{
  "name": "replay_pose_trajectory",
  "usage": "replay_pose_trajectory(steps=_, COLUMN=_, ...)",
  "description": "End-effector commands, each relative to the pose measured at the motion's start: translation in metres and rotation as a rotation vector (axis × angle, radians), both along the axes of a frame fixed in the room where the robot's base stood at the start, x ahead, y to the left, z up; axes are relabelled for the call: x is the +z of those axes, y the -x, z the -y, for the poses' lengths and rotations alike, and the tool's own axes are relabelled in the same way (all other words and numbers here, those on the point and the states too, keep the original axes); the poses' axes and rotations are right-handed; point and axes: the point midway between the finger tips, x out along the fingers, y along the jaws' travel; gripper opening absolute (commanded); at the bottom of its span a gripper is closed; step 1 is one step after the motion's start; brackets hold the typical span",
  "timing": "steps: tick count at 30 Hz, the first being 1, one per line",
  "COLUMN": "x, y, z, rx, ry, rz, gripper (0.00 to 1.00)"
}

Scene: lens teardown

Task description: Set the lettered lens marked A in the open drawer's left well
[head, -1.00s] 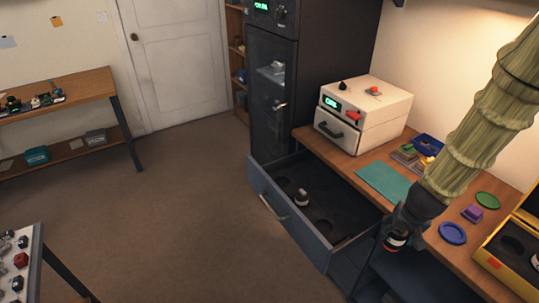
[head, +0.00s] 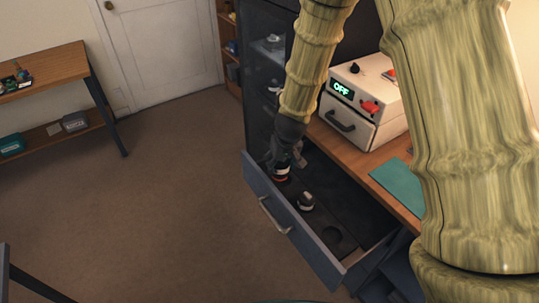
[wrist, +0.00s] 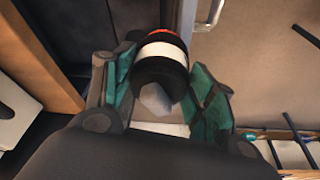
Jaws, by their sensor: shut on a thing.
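My gripper (head: 283,158) is shut on a dark lens (head: 281,173) with a white band and a red-orange end. In the wrist view this lens (wrist: 161,52) sits between the green finger pads; no letter on it is readable. My gripper holds it over the left end of the open drawer (head: 292,243). The arm, gripper and lens hide the left well, and I cannot tell whether the lens touches the drawer floor. A second dark lens (head: 306,203) with a pale band stands in the drawer, right of the held one. An empty round well (head: 331,235) shows farther right.
A white box (head: 365,100) with a display reading OFF stands on the wooden bench beside a teal mat (head: 397,187). The dark cabinet (head: 262,90) rises behind the drawer's left end. The drawer's front wall and handle (head: 272,215) face open floor.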

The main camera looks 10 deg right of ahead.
Motion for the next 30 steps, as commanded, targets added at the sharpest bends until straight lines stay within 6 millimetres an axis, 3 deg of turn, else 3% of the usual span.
replay_pose_trajectory(steps=1, x=-0.018, y=-0.012, z=0.004, rx=0.028, ry=-0.003, rz=0.001, gripper=0.32)
replay_pose_trajectory(steps=6, x=-0.055, y=-0.052, z=0.016, rx=0.164, ry=-0.004, rz=0.001, gripper=0.32)
replay_pose_trajectory(steps=13, x=-0.09, y=-0.091, z=0.036, rx=0.315, ry=0.003, rz=0.006, gripper=0.32)
replay_pose_trajectory(steps=18, x=-0.098, y=-0.101, z=0.044, rx=0.361, ry=0.007, rz=0.008, gripper=0.32)
replay_pose_trajectory(steps=30, x=-0.118, y=-0.101, z=0.045, rx=0.364, ry=0.006, rz=0.007, gripper=0.32)
